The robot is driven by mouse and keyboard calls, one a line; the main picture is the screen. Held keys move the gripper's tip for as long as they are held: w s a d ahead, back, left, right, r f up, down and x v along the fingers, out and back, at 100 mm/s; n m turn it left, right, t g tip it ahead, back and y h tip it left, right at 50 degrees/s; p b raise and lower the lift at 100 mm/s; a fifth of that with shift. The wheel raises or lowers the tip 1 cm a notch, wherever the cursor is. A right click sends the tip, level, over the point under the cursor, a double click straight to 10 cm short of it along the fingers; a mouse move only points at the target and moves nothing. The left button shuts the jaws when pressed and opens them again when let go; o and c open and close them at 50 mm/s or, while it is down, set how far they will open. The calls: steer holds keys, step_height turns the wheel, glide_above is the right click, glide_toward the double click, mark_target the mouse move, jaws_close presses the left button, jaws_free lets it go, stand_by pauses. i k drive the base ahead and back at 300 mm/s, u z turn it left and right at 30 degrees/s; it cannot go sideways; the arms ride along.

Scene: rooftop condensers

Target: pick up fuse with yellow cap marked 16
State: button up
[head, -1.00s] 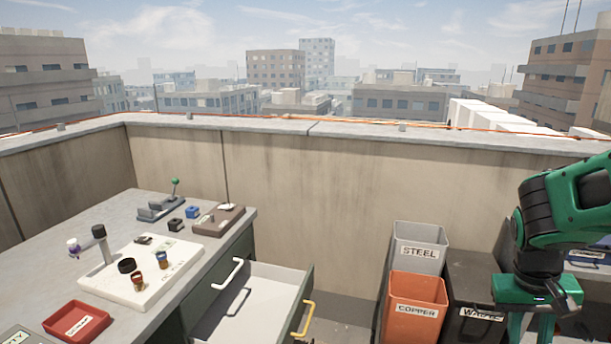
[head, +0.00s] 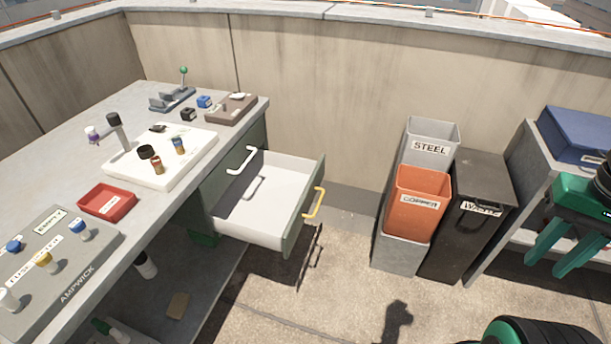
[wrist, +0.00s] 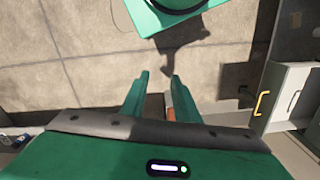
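A fuse with a yellow cap (head: 43,259) stands upright in a grey holder (head: 92,262) labelled AMPWICK, at the near left of the workbench in the head view. Any number on its cap is too small to read. Fuses with blue caps (head: 78,227) and a white cap (head: 8,297) stand around it. My gripper (head: 556,248) is at the far right of the head view, well away from the bench. It points down, open, with nothing visible between its fingers. The wrist view also shows the parted fingers (wrist: 158,88).
A red tray (head: 107,203) and a white board (head: 185,172) lie on the bench. An open drawer (head: 265,238) juts out from it. Steel (head: 432,131), copper (head: 420,215) and waste (head: 482,190) bins stand by the wall. Bare floor lies between drawer and bins.

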mark_target(43, 258)
steer(key=u, duration=2.05)
steer(key=k, duration=0.4)
steer(key=u, duration=0.35)
steer(key=i, duration=1.15)
steer(key=z, duration=0.6)
